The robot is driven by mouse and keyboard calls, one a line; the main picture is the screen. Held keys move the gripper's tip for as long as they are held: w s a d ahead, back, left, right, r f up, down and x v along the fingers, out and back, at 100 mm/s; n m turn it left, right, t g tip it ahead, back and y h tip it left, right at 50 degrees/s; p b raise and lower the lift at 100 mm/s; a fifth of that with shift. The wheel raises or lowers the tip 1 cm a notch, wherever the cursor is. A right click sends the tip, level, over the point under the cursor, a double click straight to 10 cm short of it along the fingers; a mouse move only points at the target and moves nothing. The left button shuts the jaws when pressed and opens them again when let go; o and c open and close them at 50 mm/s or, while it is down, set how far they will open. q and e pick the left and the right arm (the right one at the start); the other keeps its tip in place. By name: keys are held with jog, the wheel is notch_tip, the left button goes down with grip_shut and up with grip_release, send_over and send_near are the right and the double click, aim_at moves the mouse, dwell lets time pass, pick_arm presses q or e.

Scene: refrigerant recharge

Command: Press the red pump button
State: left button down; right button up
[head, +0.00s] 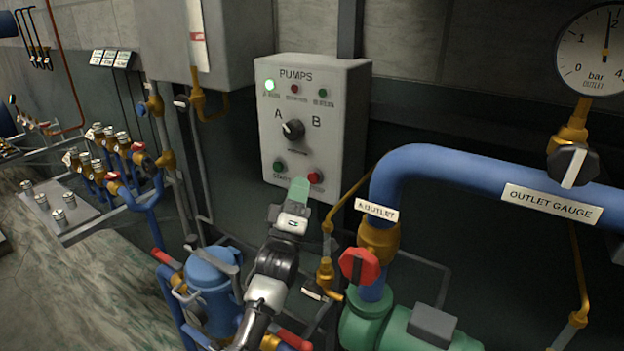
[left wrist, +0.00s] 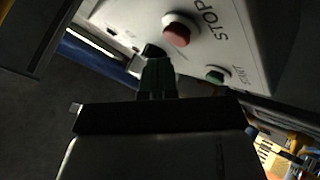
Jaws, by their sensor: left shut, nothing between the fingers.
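The red pump button (head: 315,178) is at the lower right of the grey PUMPS panel (head: 331,140). In the left wrist view the red button (left wrist: 177,32) stands out from the panel beside the word STOP. My left gripper (head: 299,190) is shut and empty, its fingertips just left of the red button in the head view. In the left wrist view the shut fingertips (left wrist: 153,54) are close below and left of the button. I cannot tell whether they touch the panel; they do not cover the button. My right gripper is not in view.
A green START button (head: 279,167) sits left of the red one. A brass pipe (head: 345,199) runs near the panel's right side. The blue outlet pipe (head: 450,168) is farther right.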

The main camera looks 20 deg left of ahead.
pick_arm(q)
jog(key=shift+w, duration=0.15)
dwell(0.6)
jog(key=shift+w+d, duration=0.1)
jog(key=shift+w, duration=0.2)
jog(key=shift+w+b, duration=0.45)
jog(key=shift+b, duration=0.1)
dwell(0.6)
jog(key=shift+s, duration=0.1)
jog(key=shift+s+p, duration=0.55)
jog(key=shift+s, duration=0.3)
jog(key=s, duration=0.1)
jog(key=s+p, duration=0.1)
jog(key=s, duration=0.1)
jog(key=s+p, duration=0.1)
jog(key=s, duration=0.1)
jog(key=shift+a, duration=0.4)
